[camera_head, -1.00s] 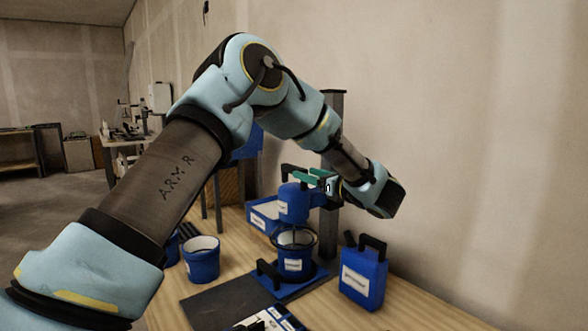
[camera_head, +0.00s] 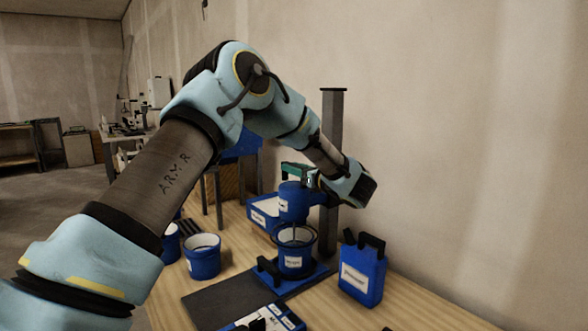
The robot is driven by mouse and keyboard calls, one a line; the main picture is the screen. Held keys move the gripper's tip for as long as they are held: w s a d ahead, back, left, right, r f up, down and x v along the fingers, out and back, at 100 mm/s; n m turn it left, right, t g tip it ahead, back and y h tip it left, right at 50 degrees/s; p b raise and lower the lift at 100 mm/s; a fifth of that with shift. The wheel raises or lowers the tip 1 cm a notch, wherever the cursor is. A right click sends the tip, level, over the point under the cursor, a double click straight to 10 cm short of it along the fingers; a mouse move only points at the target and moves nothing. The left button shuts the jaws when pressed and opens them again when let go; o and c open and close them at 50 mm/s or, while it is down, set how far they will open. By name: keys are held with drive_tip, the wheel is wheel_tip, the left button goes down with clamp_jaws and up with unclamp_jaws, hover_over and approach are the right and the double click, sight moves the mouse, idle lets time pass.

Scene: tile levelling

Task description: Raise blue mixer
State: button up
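The blue mixer (camera_head: 292,203) is mounted on a dark upright column (camera_head: 332,130) on the workbench. Its shaft reaches down into a blue bucket (camera_head: 293,258) on the blue stand base. My gripper (camera_head: 296,169), with green fingers, is at the black handle on top of the mixer, reaching in from the right. The fingers overlap the handle and hide most of it. I cannot tell whether they are closed on it.
A blue jug (camera_head: 361,272) stands right of the stand. An open blue bucket (camera_head: 202,259) stands to the left, and a blue box (camera_head: 264,212) sits behind the mixer. A dark mat (camera_head: 225,301) lies in front. A bare wall rises behind the column.

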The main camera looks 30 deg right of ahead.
clamp_jaws()
idle(1.0)
